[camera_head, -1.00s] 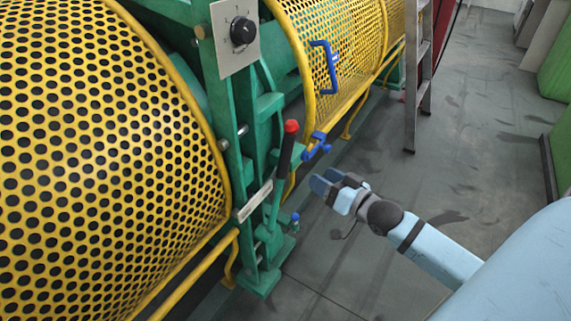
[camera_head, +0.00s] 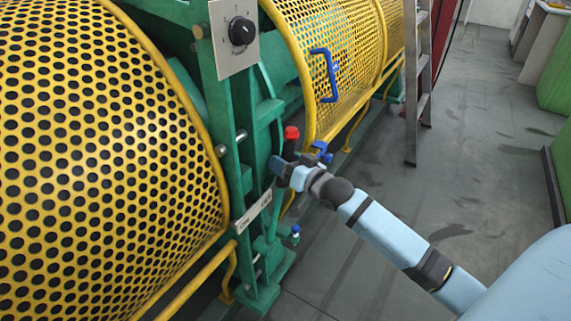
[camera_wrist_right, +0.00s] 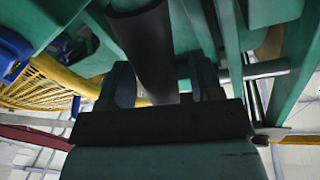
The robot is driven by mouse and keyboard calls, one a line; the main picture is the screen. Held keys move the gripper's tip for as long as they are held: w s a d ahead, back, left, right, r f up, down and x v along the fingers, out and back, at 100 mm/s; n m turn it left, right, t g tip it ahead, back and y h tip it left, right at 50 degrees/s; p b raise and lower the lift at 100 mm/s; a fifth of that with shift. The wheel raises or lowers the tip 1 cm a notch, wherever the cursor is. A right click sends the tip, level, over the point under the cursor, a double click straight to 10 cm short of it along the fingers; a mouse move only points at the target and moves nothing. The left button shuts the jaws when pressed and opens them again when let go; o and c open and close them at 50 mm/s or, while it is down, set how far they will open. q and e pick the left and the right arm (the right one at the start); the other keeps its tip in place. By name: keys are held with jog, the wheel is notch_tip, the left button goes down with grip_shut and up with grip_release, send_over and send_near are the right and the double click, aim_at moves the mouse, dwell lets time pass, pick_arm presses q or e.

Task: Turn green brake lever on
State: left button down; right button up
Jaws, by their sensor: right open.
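The brake lever stands upright on the green machine frame, with a red knob (camera_head: 291,132) and a black grip (camera_head: 290,150). My right gripper (camera_head: 280,165) is at the grip just below the knob and hides the lever's middle part. In the right wrist view, the dark grip (camera_wrist_right: 148,50) runs between the two open fingers of the gripper (camera_wrist_right: 160,88). I cannot tell whether either finger touches it. The lever's lower green part shows below my gripper. My left gripper is not in view.
A control panel with a black knob (camera_head: 242,31) is above the lever. Yellow perforated guards (camera_head: 100,150) flank the frame, one with a blue handle (camera_head: 327,75). A blue clamp (camera_head: 320,152) is close behind my gripper.

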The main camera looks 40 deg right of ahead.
jog(key=shift+c, duration=0.4)
